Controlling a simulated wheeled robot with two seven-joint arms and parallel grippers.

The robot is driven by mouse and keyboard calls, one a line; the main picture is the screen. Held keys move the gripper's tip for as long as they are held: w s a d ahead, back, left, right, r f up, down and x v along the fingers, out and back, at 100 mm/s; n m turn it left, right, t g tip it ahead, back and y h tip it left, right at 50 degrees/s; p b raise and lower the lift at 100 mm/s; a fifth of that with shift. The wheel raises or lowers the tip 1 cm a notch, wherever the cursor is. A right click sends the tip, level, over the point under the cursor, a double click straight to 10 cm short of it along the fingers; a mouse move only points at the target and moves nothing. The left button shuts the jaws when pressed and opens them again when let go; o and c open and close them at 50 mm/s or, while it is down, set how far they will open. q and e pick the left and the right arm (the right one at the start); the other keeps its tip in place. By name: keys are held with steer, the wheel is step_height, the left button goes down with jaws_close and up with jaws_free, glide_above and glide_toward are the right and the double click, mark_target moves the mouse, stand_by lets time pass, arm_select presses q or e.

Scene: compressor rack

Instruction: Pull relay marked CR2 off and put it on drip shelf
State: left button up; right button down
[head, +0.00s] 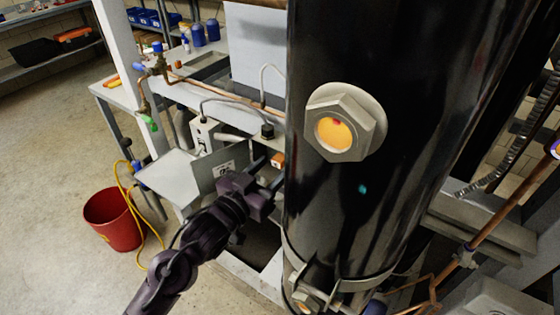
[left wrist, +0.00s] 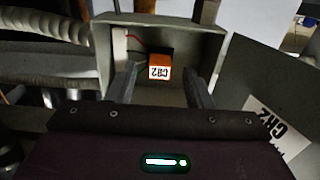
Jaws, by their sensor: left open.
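The relay is a small orange block (head: 278,160) beside the black cylinder. In the left wrist view the relay (left wrist: 159,66) shows a white label reading CR2 and sits inside an open grey box (left wrist: 215,40). My left gripper (head: 266,173) is open and points at the box. In the left wrist view its two fingers (left wrist: 160,85) stand either side of the relay's line, with visible gaps; contact does not show. A grey flat plate (head: 165,175), perhaps the drip shelf, lies left of the gripper. My right gripper is not in view.
An open grey panel (head: 215,166) with a CR2 label stands left of the gripper; the label also shows in the left wrist view (left wrist: 268,135). The large black cylinder (head: 400,120) stands close on the right. A red bucket (head: 112,220) is on the floor.

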mark_target(276, 164)
arm_select(q)
steer(key=shift+x, duration=1.3)
steer(key=shift+r+p, duration=0.1)
steer(key=shift+p, duration=0.5)
steer(key=shift+c, duration=0.5)
jaws_close()
steer(key=shift+p+v, duration=1.1)
steer(key=shift+v, duration=1.9)
